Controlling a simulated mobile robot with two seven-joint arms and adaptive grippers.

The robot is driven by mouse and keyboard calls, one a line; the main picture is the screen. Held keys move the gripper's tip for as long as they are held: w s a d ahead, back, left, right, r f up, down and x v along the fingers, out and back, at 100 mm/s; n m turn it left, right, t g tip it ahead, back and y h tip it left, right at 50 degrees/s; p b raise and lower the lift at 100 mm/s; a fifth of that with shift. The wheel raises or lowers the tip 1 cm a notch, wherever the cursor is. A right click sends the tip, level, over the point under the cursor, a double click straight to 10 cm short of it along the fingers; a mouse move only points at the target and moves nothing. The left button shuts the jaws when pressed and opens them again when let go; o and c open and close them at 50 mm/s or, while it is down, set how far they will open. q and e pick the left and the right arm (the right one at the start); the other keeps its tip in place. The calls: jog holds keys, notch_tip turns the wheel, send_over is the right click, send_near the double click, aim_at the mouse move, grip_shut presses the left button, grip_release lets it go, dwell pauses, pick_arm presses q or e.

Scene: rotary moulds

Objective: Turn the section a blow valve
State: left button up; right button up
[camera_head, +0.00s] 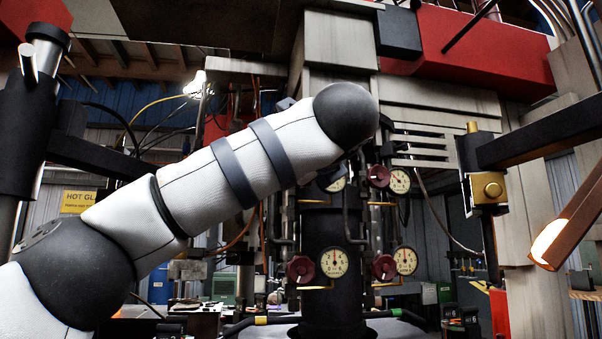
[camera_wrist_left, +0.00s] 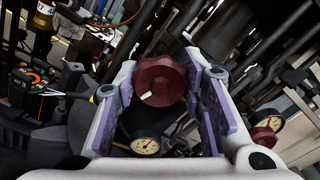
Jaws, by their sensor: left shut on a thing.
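A dark red round valve knob (camera_wrist_left: 162,88) with a white pointer mark sits between the fingers of my left gripper (camera_wrist_left: 158,68) in the left wrist view. The lilac pads are shut on its sides. The pointer mark is toward the knob's lower left. A round cream gauge (camera_wrist_left: 146,146) shows below it. In the head view my left arm crosses the machine and hides the gripper and this knob. Other red knobs there are at upper right (camera_head: 379,176), lower left (camera_head: 301,269) and lower right (camera_head: 384,267). No section label is readable. My right gripper is not in view.
Gauges stand beside the other knobs, at upper right (camera_head: 399,181), lower left (camera_head: 334,262) and lower right (camera_head: 405,260). Thin pipes run close around the dark column (camera_head: 332,235). A glowing orange-tipped bar (camera_head: 565,228) is at the far right.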

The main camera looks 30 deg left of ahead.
pick_arm(q)
jog(key=o, duration=1.2)
jog(key=v, duration=1.2)
